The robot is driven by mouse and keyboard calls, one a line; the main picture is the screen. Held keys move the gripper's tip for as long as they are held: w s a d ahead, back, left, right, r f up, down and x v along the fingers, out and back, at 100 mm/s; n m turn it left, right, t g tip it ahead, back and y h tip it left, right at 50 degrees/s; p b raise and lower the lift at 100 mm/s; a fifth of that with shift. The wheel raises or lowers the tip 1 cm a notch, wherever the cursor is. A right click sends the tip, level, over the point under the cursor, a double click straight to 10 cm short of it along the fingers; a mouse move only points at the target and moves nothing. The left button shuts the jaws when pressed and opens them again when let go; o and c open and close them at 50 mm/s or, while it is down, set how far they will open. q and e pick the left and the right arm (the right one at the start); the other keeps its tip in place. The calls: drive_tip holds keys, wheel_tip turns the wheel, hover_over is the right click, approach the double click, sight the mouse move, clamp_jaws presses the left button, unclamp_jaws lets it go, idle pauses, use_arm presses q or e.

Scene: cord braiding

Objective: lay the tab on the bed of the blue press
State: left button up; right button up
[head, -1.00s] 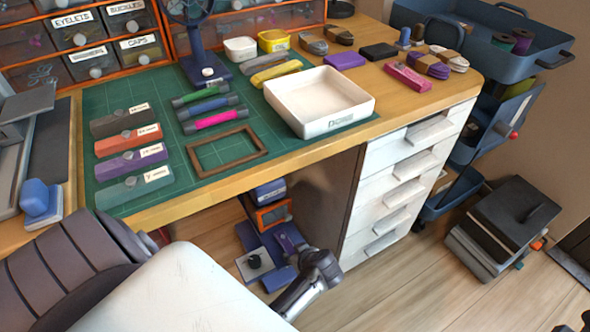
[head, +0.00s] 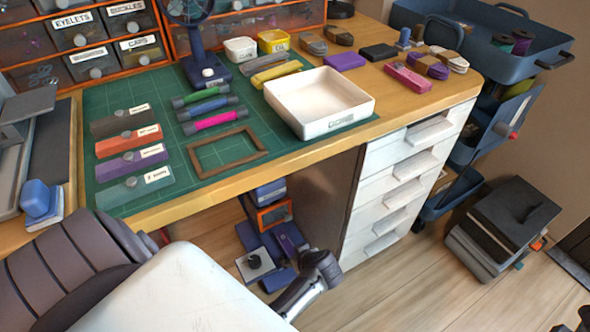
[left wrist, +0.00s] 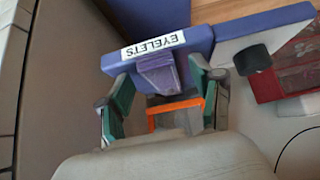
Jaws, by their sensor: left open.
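My left gripper (left wrist: 160,76) is open, with a green-padded finger on each side of a small purple block (left wrist: 158,72). I cannot tell whether the fingers touch it, or whether this block is the tab. The block sits against a blue bar labelled EYELETS (left wrist: 205,38). Beside the bar is a pale plate with a black knob (left wrist: 253,60). These blue parts may be the blue press. In the head view, my left gripper (head: 303,252) reaches low beneath the desk, beside the blue parts and the pale plate (head: 262,268).
The desk edge (head: 230,181) overhangs the left gripper, with white drawers (head: 400,185) to its right. An orange-framed box (head: 273,216) stands behind the blue parts. A green mat (head: 130,92) holds a white tray (head: 318,120). Wooden floor (head: 360,300) is clear in front of the drawers.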

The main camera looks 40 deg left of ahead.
use_arm(q)
wheel_tip(320, 180, up, 10)
idle(0.6)
drive_tip(key=shift+d, duration=0.1)
